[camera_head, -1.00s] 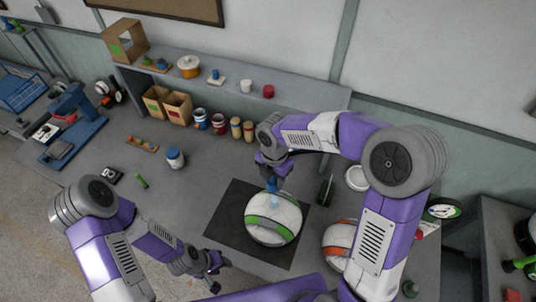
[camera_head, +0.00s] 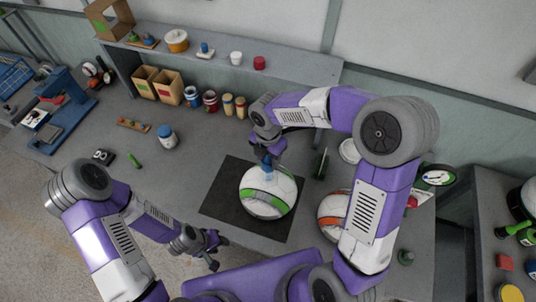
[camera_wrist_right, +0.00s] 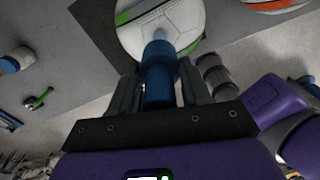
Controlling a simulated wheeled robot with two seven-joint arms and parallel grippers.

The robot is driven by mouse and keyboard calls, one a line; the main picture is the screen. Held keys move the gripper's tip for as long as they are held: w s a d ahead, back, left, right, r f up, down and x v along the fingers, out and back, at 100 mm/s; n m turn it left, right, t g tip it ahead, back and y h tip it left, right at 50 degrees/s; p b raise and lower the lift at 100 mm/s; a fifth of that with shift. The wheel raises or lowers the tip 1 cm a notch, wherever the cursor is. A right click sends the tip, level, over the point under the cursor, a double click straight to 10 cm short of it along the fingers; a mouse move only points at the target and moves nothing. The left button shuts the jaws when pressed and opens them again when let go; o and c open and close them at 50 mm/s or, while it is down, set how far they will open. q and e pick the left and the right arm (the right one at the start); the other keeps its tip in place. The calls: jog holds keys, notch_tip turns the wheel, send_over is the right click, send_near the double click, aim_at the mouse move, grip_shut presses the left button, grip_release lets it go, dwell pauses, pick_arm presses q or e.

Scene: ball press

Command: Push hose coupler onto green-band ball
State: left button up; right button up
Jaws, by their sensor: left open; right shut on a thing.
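The green-band ball (camera_head: 268,191), white with a green stripe, sits on a dark mat (camera_head: 219,203) on the bench. My right gripper (camera_head: 266,155) is shut on the blue hose coupler (camera_head: 267,163) just above the top of the ball. Whether the tip touches the ball I cannot tell. My left gripper (camera_head: 214,252) is open and empty by the bench's front edge, left of and below the ball.
An orange-band ball (camera_head: 333,212) stands right of the mat, partly behind my right arm. A shelf (camera_head: 220,65) runs along the back.

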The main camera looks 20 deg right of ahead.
aim_at(268, 167)
jog(key=shift+f+b, duration=0.6)
jog(key=shift+f, duration=0.5)
jog(key=shift+p, duration=0.35)
dwell(0.7)
jog(key=shift+f+b, duration=1.55)
jog(key=shift+f, duration=0.55)
jog(key=o, duration=1.1)
jog(key=shift+r, duration=0.1)
notch_tip(268, 167, up, 7)
jog(key=shift+r, duration=0.15)
